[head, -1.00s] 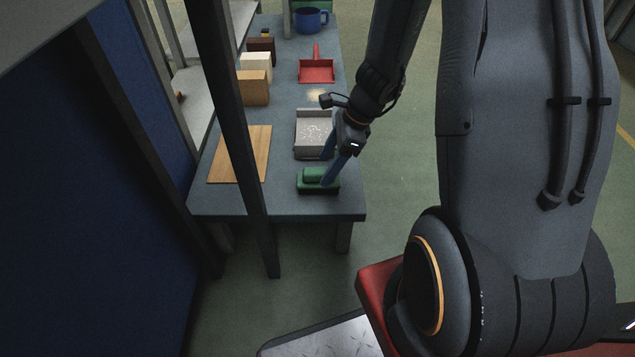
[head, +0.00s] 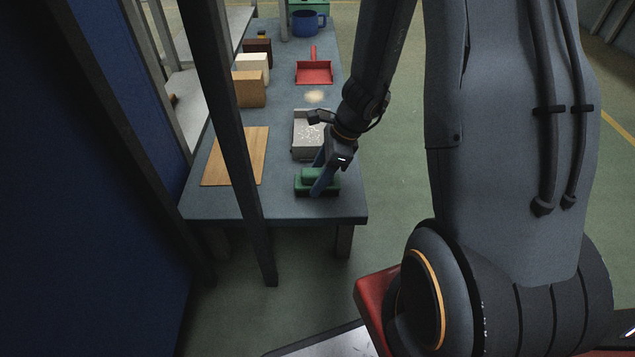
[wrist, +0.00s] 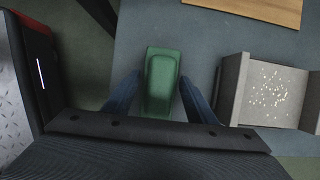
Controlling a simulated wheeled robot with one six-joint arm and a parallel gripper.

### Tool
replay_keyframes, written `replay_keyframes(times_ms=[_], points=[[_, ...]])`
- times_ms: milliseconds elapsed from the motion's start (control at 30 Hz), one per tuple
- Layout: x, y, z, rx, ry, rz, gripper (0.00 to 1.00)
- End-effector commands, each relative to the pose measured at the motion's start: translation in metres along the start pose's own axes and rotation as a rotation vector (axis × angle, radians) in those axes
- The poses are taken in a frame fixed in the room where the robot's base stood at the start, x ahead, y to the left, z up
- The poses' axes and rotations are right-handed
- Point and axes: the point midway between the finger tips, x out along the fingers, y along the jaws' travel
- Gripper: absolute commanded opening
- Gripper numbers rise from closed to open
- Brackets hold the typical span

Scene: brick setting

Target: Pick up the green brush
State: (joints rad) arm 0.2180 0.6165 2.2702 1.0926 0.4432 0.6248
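The green brush (head: 303,183) lies on the grey-blue table near its front edge. In the wrist view the green brush (wrist: 161,82) sits between the two blue fingers, with a gap on each side. My gripper (head: 318,184) is open and reaches down at the brush, one finger covering part of it in the head view. In the wrist view my gripper (wrist: 155,92) has its fingers spread on either side of the brush, and its body hides the brush's near end.
A grey dustpan-like tray (head: 303,152) with pale crumbs stands just behind the brush. A wooden board (head: 250,165) lies left. A red dustpan (head: 314,73), blue mug (head: 304,26) and several blocks (head: 249,90) are farther back. A dark post (head: 240,150) crosses the view.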

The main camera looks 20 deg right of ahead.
Motion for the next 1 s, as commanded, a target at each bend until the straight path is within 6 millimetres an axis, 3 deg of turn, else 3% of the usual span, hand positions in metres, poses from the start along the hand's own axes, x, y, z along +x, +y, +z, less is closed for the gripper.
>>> replay_keyframes(times_ms=[33, 200, 567, 1000], points=[[0.0, 0.0, 0.0, 0.0, 0.0, 0.0, 0.42], [0.0, 0.0, 0.0, 0.0, 0.0, 0.0, 0.16], [-0.01, 0.0, 0.004, 0.0, -0.001, -0.001, 0.16], [-0.075, 0.001, 0.031, -0.002, -0.001, -0.001, 0.16]])
